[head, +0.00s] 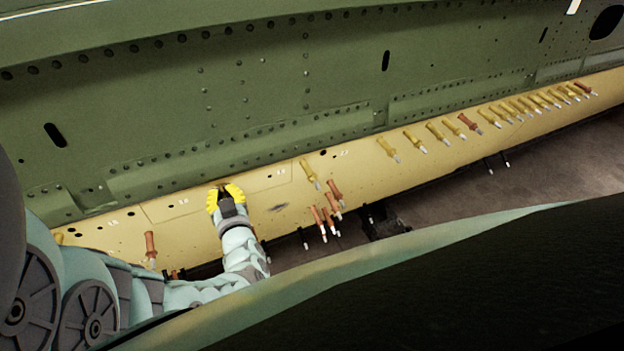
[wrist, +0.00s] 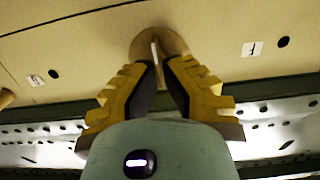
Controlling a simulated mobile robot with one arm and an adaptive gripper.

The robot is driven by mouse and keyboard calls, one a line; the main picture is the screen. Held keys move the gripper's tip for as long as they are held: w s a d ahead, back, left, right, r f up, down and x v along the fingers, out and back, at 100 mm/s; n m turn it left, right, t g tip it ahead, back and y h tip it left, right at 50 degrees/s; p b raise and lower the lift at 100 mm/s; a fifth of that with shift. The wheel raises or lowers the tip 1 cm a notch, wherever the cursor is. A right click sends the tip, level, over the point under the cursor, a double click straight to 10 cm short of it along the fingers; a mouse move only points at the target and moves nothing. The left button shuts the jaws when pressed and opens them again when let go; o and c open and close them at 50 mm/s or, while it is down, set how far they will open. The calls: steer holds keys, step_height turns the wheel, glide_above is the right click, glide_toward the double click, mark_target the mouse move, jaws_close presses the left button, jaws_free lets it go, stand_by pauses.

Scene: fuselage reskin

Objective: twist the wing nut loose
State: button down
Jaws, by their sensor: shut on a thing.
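In the head view my gripper (head: 226,192), with yellow fingers, is against the tan skin panel (head: 275,185), left of the middle. In the wrist view my gripper (wrist: 159,66) has its fingertips closed together on a tan-brown fastener (wrist: 172,42), which I take to be the one with the wing nut. A thin pale pin shows at its middle. The wing nut's own shape is mostly hidden between and behind the fingertips. In the head view my gripper covers this fastener.
Several gold and red-brown fasteners (head: 438,131) stand along the tan panel, running to the right. A close group of red-brown ones (head: 327,215) is right of my gripper. A green riveted panel (head: 240,100) lies above. A dark floor gap (head: 450,195) runs below.

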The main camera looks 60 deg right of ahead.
steer(key=shift+a+f+n+b, duration=0.1)
steer(key=shift+f+n+b, duration=0.2)
steer(key=shift+b, duration=0.25)
steer(key=shift+w+a+f+n+h+b, duration=0.1)
steer(key=shift+f+n+h+b, duration=0.2)
steer(key=shift+n+b, duration=3.1)
steer(key=shift+w+a+f+n+h+b, duration=0.25)
steer(key=shift+n+b, duration=1.6)
steer(key=shift+b, duration=3)
steer(key=shift+s+f+n+h+b, duration=0.1)
steer(key=shift+n+h+b, duration=0.35)
steer(key=shift+n+b, duration=2.95)
steer(key=shift+m+b, duration=0.65)
steer(key=shift+b, duration=0.1)
steer(key=c, duration=1.1)
jaws_free()
steer(key=shift+w+r, duration=0.15)
steer(key=shift+r, duration=0.05)
steer(key=shift+c, duration=0.2)
steer(key=shift+o, duration=0.6)
